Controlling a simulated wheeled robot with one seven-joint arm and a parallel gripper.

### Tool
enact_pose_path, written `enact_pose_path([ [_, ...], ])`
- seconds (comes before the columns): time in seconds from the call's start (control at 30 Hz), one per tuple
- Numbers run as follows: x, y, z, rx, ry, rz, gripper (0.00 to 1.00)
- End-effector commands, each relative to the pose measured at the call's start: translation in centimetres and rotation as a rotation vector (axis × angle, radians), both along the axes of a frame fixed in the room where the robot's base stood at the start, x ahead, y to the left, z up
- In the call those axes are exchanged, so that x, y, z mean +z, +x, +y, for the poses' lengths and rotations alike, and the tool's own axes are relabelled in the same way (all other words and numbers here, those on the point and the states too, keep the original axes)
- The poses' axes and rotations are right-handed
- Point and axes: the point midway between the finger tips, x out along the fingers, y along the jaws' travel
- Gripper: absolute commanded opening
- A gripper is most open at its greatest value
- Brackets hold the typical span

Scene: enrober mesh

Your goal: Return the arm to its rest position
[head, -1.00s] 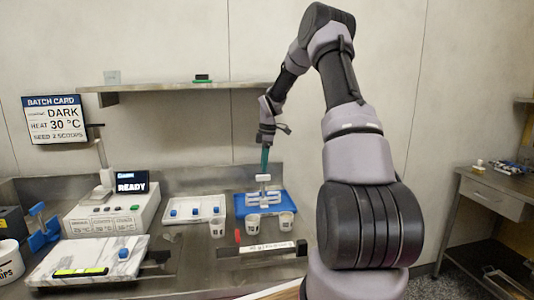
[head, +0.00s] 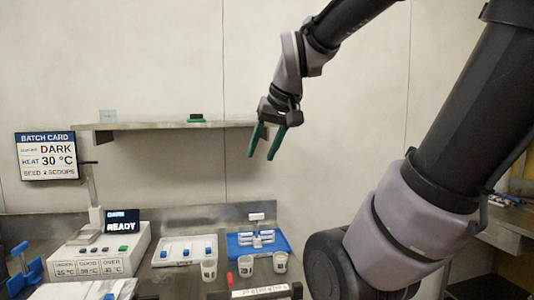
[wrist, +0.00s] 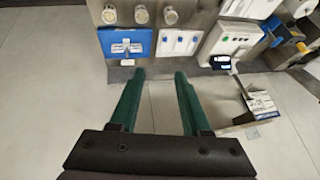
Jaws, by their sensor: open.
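My gripper (head: 264,157) hangs in the air in front of the wall, above and behind the blue tray, with its two green fingers apart and nothing between them. In the wrist view my gripper (wrist: 160,75) is also open and empty, with pale wall between the fingers. My arm runs from the gripper up out of the top of the head view and down at the right.
The blue tray (head: 233,251) with a white rack, a white tray (head: 164,258), several cups (head: 280,262) and a machine with a READY screen (head: 122,221) stand on the steel counter. A wall shelf (head: 165,126) is left of my gripper.

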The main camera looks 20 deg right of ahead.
Motion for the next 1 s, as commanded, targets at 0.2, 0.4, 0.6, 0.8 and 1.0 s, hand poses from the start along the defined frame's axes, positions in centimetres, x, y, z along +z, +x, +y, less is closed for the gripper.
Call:
enact_pose_path([
  [0.2, -0.3, -3.5, 0.6, -0.117, 0.129, -0.037, 0.47],
  [0.4, -0.4, -3.7, 0.6, -0.131, 0.143, -0.037, 0.47],
  [0.6, -0.4, -3.7, 0.6, -0.13, 0.141, -0.038, 0.47],
  [0.8, -0.3, -3.7, 0.6, -0.129, 0.141, -0.038, 0.47],
  [1.0, -0.3, -3.7, 0.6, -0.128, 0.14, -0.038, 0.47],
])
